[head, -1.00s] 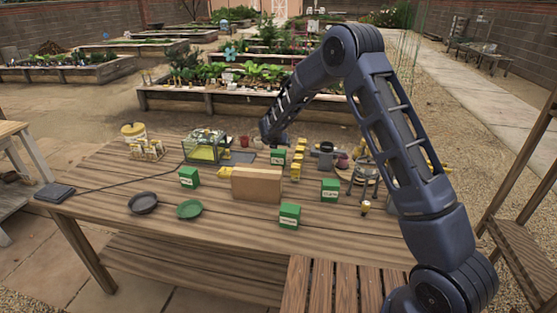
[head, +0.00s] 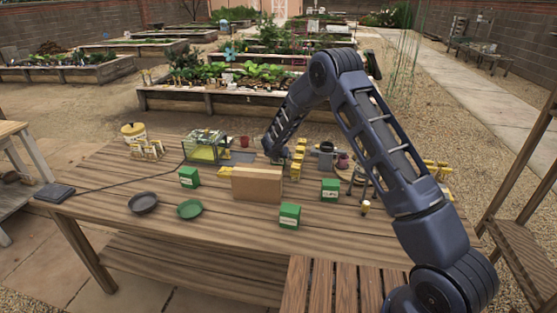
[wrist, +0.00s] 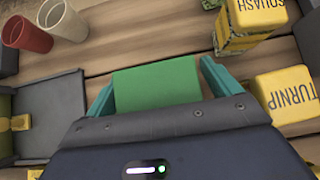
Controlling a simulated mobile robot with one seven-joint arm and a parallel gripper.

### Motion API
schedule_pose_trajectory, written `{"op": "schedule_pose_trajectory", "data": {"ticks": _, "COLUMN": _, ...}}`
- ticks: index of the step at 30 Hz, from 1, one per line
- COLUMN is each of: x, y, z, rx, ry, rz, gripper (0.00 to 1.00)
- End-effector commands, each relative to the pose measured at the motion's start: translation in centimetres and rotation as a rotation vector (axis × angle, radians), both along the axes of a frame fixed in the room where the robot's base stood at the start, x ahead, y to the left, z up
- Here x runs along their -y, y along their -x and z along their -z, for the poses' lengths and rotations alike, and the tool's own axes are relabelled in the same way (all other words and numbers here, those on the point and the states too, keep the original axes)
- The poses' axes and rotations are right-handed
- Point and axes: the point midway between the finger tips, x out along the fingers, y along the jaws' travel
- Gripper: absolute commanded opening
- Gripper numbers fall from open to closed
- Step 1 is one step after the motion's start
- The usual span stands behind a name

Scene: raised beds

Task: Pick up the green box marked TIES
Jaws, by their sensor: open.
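A green box (wrist: 157,86) lies between the two teal fingers of my gripper (wrist: 156,84) in the wrist view. One finger is on each side; the gripper is open, and I cannot tell if either finger touches the box. No label shows on its visible face. In the head view my gripper (head: 275,156) is low at the far middle of the table and hides that box. Three other green boxes stand at the left (head: 189,177), right (head: 330,189) and front (head: 289,216); their labels are too small to read.
Yellow boxes marked SQUASH (wrist: 255,14) and TURNIP (wrist: 287,94) stand close right of my gripper. A cardboard-brown block (head: 257,184) stands nearer on the table.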

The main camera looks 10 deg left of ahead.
Motion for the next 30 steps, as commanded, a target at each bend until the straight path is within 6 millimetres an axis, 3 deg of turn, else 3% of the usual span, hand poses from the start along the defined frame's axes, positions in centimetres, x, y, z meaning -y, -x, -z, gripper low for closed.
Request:
{"op": "schedule_pose_trajectory", "data": {"ticks": 6, "x": 0.0, "y": -0.1, "z": 0.0, "rx": 0.001, "ry": -0.001, "rz": -0.001, "gripper": 0.89}}
{"op": "schedule_pose_trajectory", "data": {"ticks": 14, "x": 0.0, "y": -0.1, "z": 0.0, "rx": 0.001, "ry": -0.001, "rz": -0.001, "gripper": 0.39}}
{"op": "schedule_pose_trajectory", "data": {"ticks": 23, "x": 0.0, "y": -0.1, "z": -0.3, "rx": 0.001, "ry": -0.001, "rz": -0.001, "gripper": 0.39}}
{"op": "schedule_pose_trajectory", "data": {"ticks": 30, "x": 0.0, "y": -0.1, "z": -3.4, "rx": 0.003, "ry": -0.004, "rz": 0.001, "gripper": 0.39}}
